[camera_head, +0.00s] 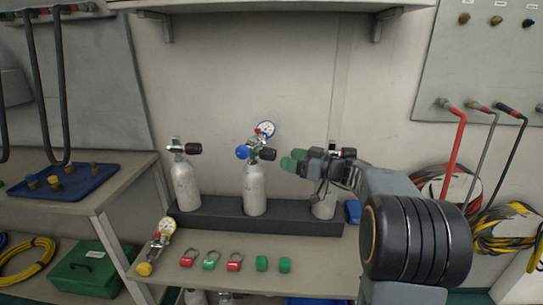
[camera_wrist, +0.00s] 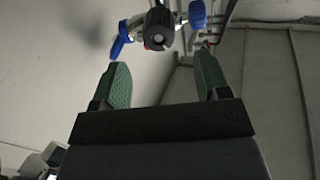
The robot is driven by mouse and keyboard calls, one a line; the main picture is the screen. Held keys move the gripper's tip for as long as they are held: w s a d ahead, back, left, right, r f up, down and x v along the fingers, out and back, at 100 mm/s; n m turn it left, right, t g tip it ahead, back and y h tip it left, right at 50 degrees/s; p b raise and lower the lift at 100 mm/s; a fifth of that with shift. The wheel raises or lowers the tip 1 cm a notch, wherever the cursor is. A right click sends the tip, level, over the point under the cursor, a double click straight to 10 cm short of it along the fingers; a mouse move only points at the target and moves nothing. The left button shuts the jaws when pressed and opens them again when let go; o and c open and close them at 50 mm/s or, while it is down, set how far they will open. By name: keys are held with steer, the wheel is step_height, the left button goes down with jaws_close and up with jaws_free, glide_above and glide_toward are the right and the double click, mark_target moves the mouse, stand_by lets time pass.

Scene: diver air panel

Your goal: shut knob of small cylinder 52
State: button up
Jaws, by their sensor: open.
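Three small grey cylinders stand in a dark rack (camera_head: 290,222): a left one (camera_head: 186,187), a middle one (camera_head: 254,190) and a right one (camera_head: 323,205) partly behind my arm. No number is readable, so I cannot tell which is 52. The middle cylinder's valve has a black knob (camera_head: 268,153) on its right, a blue knob (camera_head: 242,152) and a gauge (camera_head: 265,129). My gripper (camera_head: 293,159) is open and empty, to the right of that black knob, green fingertips pointing left. In the wrist view a black knob (camera_wrist: 158,28) shows beyond the open fingertips, apart from them.
The left cylinder has a black knob (camera_head: 194,148). On the bench front lie a regulator with a gauge (camera_head: 158,245), red and green tags (camera_head: 211,260) and green blocks (camera_head: 284,265). A shelf (camera_head: 270,5) is above. Hoses (camera_head: 454,150) hang at right.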

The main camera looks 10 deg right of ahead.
mark_target(275, 155)
steer(key=x, duration=0.7)
steer(key=shift+w+a, duration=0.1)
steer(key=shift+w, duration=0.05)
steer(key=c, duration=0.9)
